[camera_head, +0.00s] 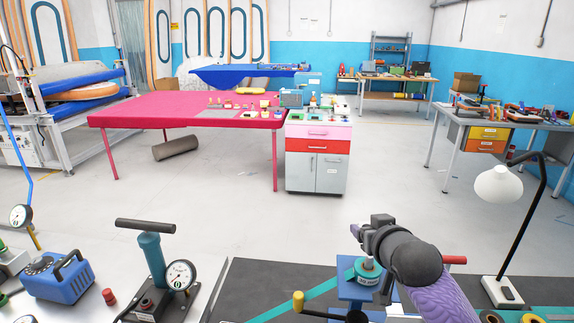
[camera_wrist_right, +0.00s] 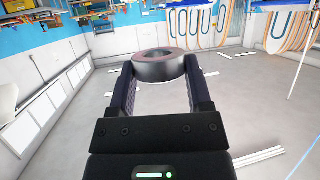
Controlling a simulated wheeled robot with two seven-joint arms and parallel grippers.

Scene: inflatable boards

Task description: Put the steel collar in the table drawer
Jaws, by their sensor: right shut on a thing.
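The steel collar (camera_wrist_right: 165,73) is a thick dark grey ring with an open middle. In the right wrist view it sits between the two fingertips of my right gripper (camera_wrist_right: 159,82), which is shut on it and holds it in the air. In the head view my right gripper (camera_head: 362,233) is above the workbench at the lower right; the collar is hard to tell from the dark gripper there. A yellow and an orange drawer (camera_head: 487,146) hang under the grey table (camera_head: 538,126) at the right, both apparently closed. My left gripper is not in view.
A blue press stand (camera_head: 357,291) with a teal labelled spool stands below my right gripper. A lamp (camera_head: 498,183) rises to the right. A hand pump (camera_head: 150,252) and blue box (camera_head: 57,277) stand left. A cabinet with pink and red drawers (camera_head: 318,146) stands beyond open floor.

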